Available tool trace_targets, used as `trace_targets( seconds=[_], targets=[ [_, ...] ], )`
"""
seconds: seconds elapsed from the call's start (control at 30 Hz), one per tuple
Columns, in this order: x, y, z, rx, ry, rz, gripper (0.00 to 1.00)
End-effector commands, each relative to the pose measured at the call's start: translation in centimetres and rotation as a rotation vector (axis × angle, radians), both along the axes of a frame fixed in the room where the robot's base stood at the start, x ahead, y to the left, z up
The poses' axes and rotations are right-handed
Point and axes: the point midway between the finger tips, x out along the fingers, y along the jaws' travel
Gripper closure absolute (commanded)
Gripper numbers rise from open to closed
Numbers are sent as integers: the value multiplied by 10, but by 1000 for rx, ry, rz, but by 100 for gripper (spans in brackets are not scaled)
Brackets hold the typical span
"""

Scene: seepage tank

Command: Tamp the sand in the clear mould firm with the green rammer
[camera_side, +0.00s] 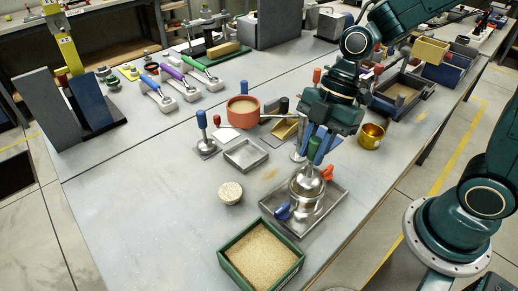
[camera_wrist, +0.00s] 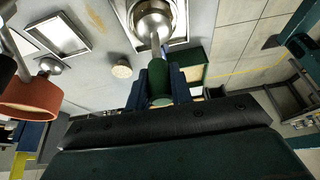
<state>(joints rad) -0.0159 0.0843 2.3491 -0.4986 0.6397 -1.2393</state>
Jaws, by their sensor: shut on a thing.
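My gripper (camera_side: 322,138) is shut on the green handle of the rammer (camera_side: 314,150), held upright over the mould assembly. In the wrist view the green rammer handle (camera_wrist: 160,84) sits between my gripper's blue fingers (camera_wrist: 160,92), its thin metal rod reaching to a shiny round metal part. The mould assembly (camera_side: 307,204) stands in a shallow metal tray (camera_side: 335,205), with a blue knob at left and a red one at right. It looks silvery; I cannot pick out clear walls or the sand inside. The rammer's foot is hidden or merges with the metal.
A green sand box (camera_side: 238,270) is in front of the tray. A small speckled cup (camera_side: 230,194) is left of it. An empty metal tray (camera_side: 246,155), a blue-handled tool (camera_side: 204,135) and a terracotta bowl (camera_side: 243,120) lie behind.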

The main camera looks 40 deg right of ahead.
Motion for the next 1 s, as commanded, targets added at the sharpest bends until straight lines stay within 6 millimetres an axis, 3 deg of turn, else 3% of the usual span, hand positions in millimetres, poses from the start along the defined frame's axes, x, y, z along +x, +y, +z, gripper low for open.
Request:
trace_targets(
  seconds=[0.23,1.0],
  targets=[
    [1,0,-9,1,0,-1,100],
    [0,0,-9,1,-1,0,100]
  ],
)
